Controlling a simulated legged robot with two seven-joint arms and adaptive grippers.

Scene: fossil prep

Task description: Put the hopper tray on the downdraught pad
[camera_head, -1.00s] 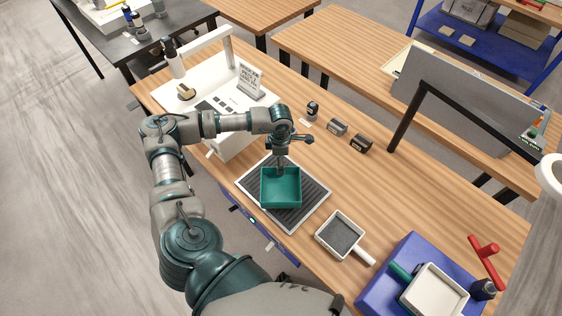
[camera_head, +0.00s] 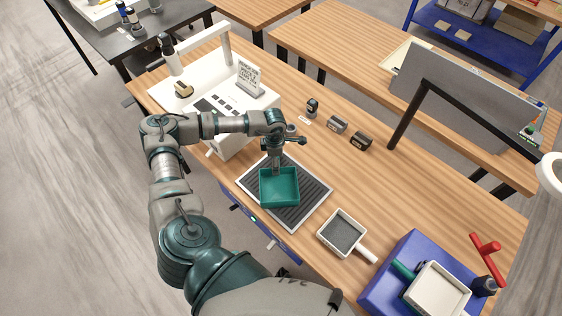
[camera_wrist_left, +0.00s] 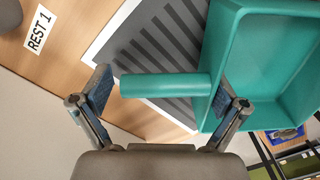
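A teal, open-topped tray (camera_head: 280,188), which looks like the hopper tray, sits over the dark ribbed downdraught pad (camera_head: 306,187) with its pale rim. In the left wrist view the tray (camera_wrist_left: 265,60) is on the right, its round teal handle (camera_wrist_left: 165,85) pointing left, with the ribbed pad (camera_wrist_left: 150,45) behind. My left gripper (camera_head: 276,168) is at the tray's far edge. In the wrist view its fingers (camera_wrist_left: 163,95) are wide apart, one by the handle's free end and one by the tray wall, not closed on the handle. My right gripper is out of view.
A white-framed sieve tray (camera_head: 342,232) with a handle lies right of the pad. A blue base (camera_head: 385,275) with a white tray (camera_head: 436,290) stands at front right. Small dark blocks (camera_head: 337,124) stand behind. A white machine (camera_head: 215,90) is at left.

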